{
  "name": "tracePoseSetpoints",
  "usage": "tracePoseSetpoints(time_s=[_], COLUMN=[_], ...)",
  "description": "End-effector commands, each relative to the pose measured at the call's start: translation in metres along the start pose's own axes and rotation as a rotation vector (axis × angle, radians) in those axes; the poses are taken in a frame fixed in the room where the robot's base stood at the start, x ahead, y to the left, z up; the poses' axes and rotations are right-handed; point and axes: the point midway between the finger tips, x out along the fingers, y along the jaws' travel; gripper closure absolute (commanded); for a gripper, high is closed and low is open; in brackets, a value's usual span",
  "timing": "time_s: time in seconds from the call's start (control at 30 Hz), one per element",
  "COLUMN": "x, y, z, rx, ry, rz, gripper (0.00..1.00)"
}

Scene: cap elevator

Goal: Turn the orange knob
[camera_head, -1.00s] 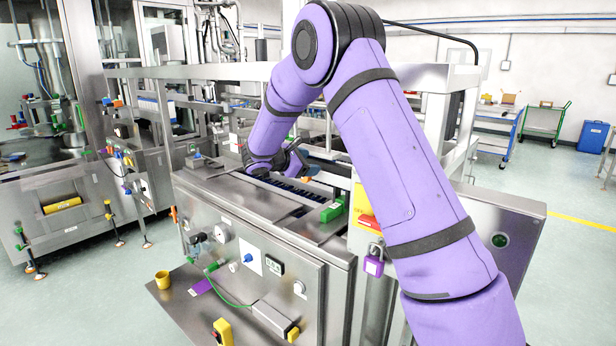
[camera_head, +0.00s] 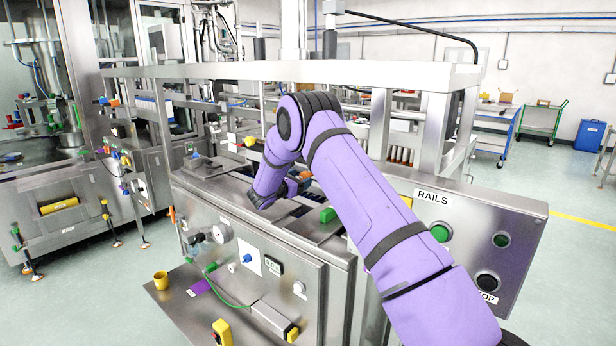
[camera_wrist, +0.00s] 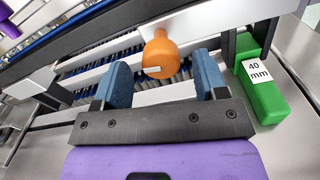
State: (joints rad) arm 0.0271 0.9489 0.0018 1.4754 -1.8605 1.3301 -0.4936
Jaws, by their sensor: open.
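The orange knob (camera_wrist: 160,55) shows in the wrist view, round with a short neck at its top and a pale mark on its face. It sits in front of the rails and blue slats of the machine. My gripper (camera_wrist: 163,75) is open, its two blue fingers apart, one to the left of the knob and one to the right. I see a gap at each side and no clear contact.
A green block labelled 40 mm (camera_wrist: 262,90) stands just right of my gripper; it also shows in the head view (camera_head: 328,214). Metal rails cross above the slats. A steel frame beam (camera_head: 290,71) spans over the machine. A yellow cup (camera_head: 161,280) stands on the front shelf.

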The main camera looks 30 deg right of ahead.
Motion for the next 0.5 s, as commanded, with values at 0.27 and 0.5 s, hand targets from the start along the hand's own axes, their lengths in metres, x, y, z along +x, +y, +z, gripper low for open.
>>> tracePoseSetpoints(time_s=[0.27,0.5], x=[0.04,0.05], y=[0.0,0.0], z=[0.0,0.0], rx=[0.001,0.001], ry=[0.001,0.001], rz=[-0.002,0.0], gripper=[0.34,0.34])
